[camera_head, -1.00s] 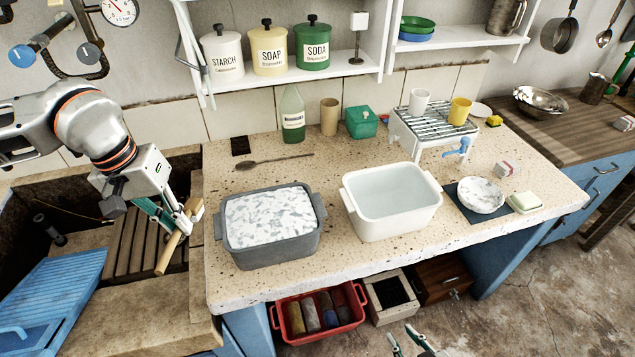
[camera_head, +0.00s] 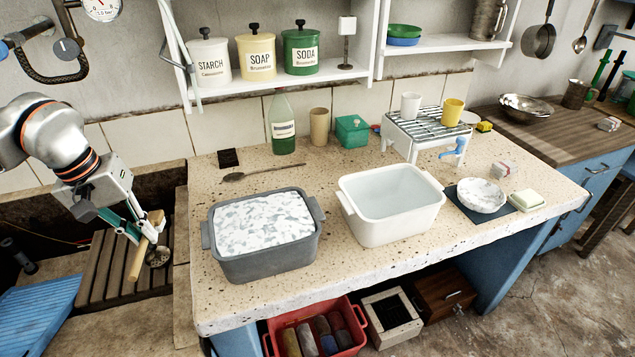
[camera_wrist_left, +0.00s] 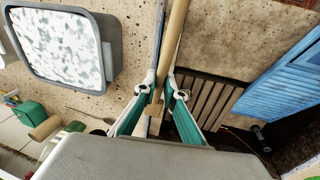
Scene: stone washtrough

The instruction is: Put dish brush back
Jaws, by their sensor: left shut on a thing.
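My left gripper (camera_head: 140,236) is shut on the wooden handle of the dish brush (camera_head: 137,262). It holds the brush above the trough at the left of the counter. The handle slants down to the left, and a wooden block-like end shows above the fingers. In the left wrist view the handle (camera_wrist_left: 174,42) runs between the fingertips (camera_wrist_left: 165,92) toward the top edge. The bristles are not clear in either view. My right gripper is out of view.
A slatted wooden rack (camera_head: 107,262) lies in the trough under the gripper, with a blue ribbed board (camera_head: 38,308) at front left. A grey tub (camera_head: 268,262) and white basin (camera_head: 400,218) stand on the speckled counter (camera_head: 300,178). A small round metal item (camera_head: 158,257) shows beside the handle.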

